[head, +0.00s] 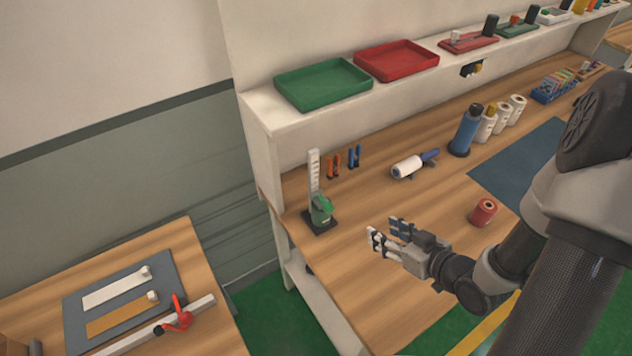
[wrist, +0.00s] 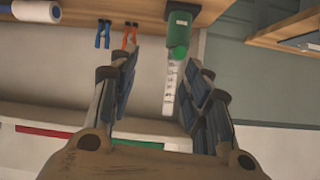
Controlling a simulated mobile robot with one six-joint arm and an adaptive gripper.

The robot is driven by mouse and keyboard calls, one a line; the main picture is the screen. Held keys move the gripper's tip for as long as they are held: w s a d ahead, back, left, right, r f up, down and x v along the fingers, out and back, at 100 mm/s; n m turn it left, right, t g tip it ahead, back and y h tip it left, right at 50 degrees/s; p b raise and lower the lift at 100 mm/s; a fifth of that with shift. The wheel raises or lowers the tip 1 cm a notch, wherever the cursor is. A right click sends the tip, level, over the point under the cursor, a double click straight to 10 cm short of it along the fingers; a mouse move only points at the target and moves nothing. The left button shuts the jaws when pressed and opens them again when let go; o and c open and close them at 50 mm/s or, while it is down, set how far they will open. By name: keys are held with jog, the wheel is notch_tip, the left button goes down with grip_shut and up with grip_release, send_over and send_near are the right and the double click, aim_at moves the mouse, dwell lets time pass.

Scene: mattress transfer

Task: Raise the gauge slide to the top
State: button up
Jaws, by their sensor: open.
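The height gauge stands upright at the left end of the wooden bench, with a black base (head: 319,226) and a white scale column (head: 313,170). Its green slide (head: 321,208) sits low on the column, near the base. My gripper (head: 378,240) is open and empty, to the right of the gauge and apart from it. In the wrist view, which looks upside down, the green slide (wrist: 178,36) and the white scale (wrist: 170,88) show between the open fingers of my gripper (wrist: 164,75), farther away than the fingertips.
Orange pliers (head: 333,166) and blue pliers (head: 355,156) stand behind the gauge. A white roll (head: 407,167) and a red spool (head: 484,212) lie to the right. A shelf with a green tray (head: 323,84) and a red tray (head: 397,60) overhangs the bench's back. Bench around my gripper is clear.

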jog(key=a+y, duration=0.2)
jog(key=a, duration=0.1)
jog(key=b, duration=1.2)
send_near(331, 208)
jog(key=x, duration=1)
jog(key=shift+w, duration=0.1)
grip_shut()
